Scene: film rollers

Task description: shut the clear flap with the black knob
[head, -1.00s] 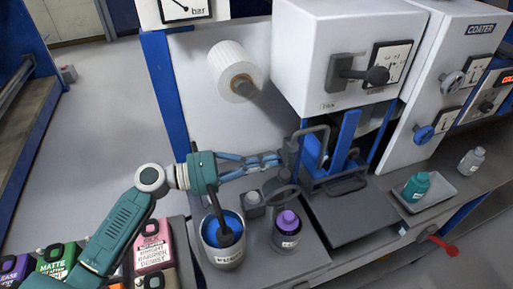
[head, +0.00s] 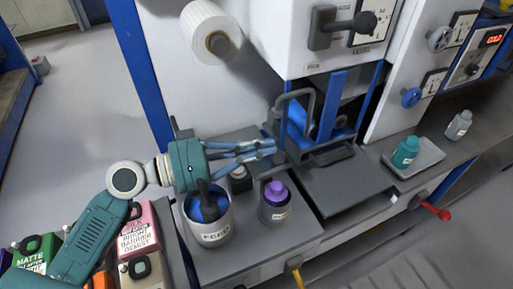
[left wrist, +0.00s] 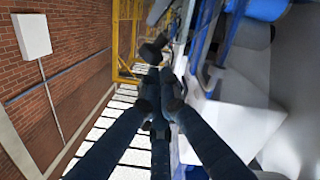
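I cannot make out the clear flap's pane for certain in the head view. A grey tube frame (head: 309,104) stands at the front left of the blue roller unit (head: 326,118). My left gripper (head: 275,147) reaches in from the left, its fingertips beside the foot of this frame. In the left wrist view, the gripper's dark fingers (left wrist: 160,84) come together at their tips. A black knob-like piece (left wrist: 152,50) shows just beyond them. I cannot tell whether the fingers touch it, and nothing is clearly held. My right gripper is not in view.
Under my left gripper stand a pot with blue contents (head: 211,226) and a purple-lidded pot (head: 275,204). A grey plate (head: 345,190) lies before the rollers. A tray (head: 425,160) with a teal bottle (head: 405,151) is at right.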

